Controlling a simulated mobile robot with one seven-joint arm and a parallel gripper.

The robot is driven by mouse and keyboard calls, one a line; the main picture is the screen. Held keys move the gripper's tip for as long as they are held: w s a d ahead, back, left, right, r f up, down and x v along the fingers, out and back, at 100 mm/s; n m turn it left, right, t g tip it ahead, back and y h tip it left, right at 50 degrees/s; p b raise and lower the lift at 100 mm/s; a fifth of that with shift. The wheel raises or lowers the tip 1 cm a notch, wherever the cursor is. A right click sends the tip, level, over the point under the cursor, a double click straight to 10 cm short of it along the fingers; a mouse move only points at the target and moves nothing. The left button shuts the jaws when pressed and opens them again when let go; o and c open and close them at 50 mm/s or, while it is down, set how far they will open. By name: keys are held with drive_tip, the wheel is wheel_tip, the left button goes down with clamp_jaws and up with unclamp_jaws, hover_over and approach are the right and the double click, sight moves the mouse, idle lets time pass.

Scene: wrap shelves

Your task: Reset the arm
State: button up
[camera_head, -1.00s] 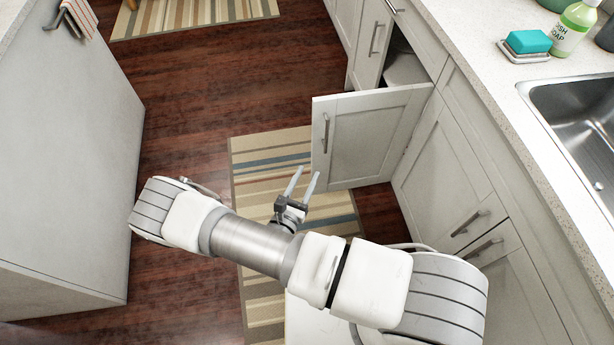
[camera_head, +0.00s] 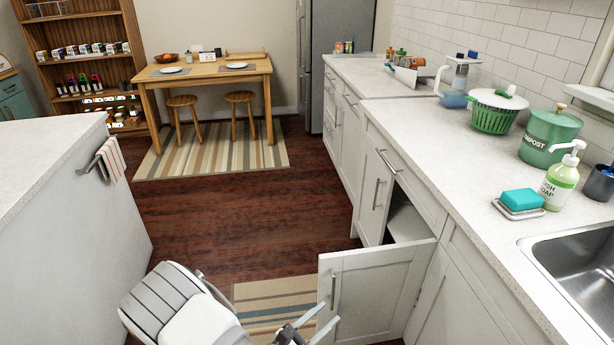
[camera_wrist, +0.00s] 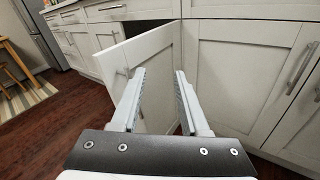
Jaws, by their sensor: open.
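My gripper (camera_head: 312,325) shows at the bottom of the head view, low over the striped mat and in front of an open cabinet door (camera_head: 377,290). In the wrist view my gripper (camera_wrist: 158,75) has its two fingers spread apart with nothing between them. The same white door (camera_wrist: 140,65) stands swung out behind the fingers, and its handle shows left of them. I cannot tell whether a finger touches the door. Most of my arm lies below the edge of the head view.
The counter (camera_head: 450,150) with the sink (camera_head: 580,270) runs along the right. A grey-white island (camera_head: 70,200) stands on the left. Dark wood floor (camera_head: 250,220) lies free between them. A table (camera_head: 205,72) with stools stands at the back.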

drive_tip(key=s+d+r+m+g+y+p, duration=0.1)
drive_tip(key=s+d+r+m+g, duration=0.15)
drive_tip(key=r+m+g, duration=0.35)
drive_tip(key=s+d+r+m+g+y+p, duration=0.15)
drive_tip(key=d+r+m, duration=0.25)
drive_tip(key=r, duration=0.5)
drive_tip(key=s+d+r+m+g+p, duration=0.1)
drive_tip(key=s+d+r+m+g, duration=0.15)
drive_tip(key=r+m+g, duration=0.35)
drive_tip(key=s+r+m+t+y+p, duration=0.2)
drive_tip(key=s+r+m+t+y, duration=0.1)
drive_tip(key=r, duration=0.8)
drive_tip(key=s+d+r+m+t+y+p, duration=0.1)
drive_tip(key=s+r+m+t+y, duration=0.3)
drive_tip(key=r, duration=0.7)
drive_tip(key=s+m+y+p, duration=0.1)
drive_tip(key=s+y, duration=0.1)
drive_tip(key=s, duration=0.1)
drive_tip(key=shift+r+m+y+p, duration=0.2)
drive_tip(key=shift+m+y+p, duration=0.1)
drive_tip(key=shift+y+p, duration=0.1)
